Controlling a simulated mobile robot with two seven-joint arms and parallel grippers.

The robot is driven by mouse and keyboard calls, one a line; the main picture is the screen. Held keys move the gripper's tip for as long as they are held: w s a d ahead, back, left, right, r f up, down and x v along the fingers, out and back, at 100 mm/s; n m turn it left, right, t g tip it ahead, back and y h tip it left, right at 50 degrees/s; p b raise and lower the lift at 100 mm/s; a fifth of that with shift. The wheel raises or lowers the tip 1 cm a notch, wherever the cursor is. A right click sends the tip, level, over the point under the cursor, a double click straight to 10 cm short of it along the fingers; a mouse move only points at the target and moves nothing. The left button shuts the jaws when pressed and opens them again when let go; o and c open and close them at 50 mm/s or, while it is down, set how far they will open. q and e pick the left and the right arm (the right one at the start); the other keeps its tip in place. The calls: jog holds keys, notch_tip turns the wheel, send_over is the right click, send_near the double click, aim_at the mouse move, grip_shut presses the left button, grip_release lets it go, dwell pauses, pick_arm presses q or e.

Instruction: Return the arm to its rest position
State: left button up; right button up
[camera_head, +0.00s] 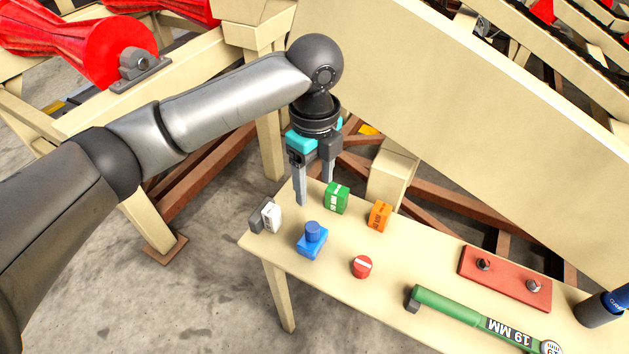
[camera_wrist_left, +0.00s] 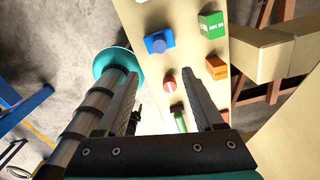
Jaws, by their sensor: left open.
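My left arm comes in from the left in the head view. My left gripper (camera_head: 315,190) points down over the far left end of the table (camera_head: 400,292), close to the small items there. Its two fingers are apart with nothing between them. In the left wrist view the open fingers (camera_wrist_left: 165,110) frame part of the table and a red round piece (camera_wrist_left: 170,85) beyond them. My right gripper does not show in either view.
The table holds a white-and-grey piece (camera_head: 271,216), a blue block (camera_head: 312,243), a green box (camera_head: 337,198), an orange box (camera_head: 379,216), a green 19 MM tool (camera_head: 460,310) and a red plate (camera_head: 505,277). A beige machine panel (camera_head: 450,110) rises behind. Red rollers (camera_head: 90,45) stand left.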

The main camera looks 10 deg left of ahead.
pick_arm(q)
jog(key=s+d+f+n+t+h, duration=0.2)
jog(key=s+d+f+n+h, duration=0.2)
jog(key=s+d+f+n, duration=0.35)
jog(key=s+a+f+n+t+y, duration=0.1)
jog(key=s+a+f+n+y, duration=0.1)
jog(key=s+a+n, duration=0.6)
jog(key=s+a+f+n+t+y, duration=0.1)
jog(key=s+a+f+n+y, duration=0.15)
jog(key=s+a+n, duration=0.55)
notch_tip(320, 180, down, 22)
jog(key=w+a+f+m+g, duration=0.1)
jog(key=g, duration=0.1)
jog(key=s+a+f+g, duration=0.1)
jog(key=s+a+f, duration=0.2)
jog(key=s+f, duration=1.1)
jog(key=shift+s+b, duration=0.45)
jog(key=shift+s, duration=0.2)
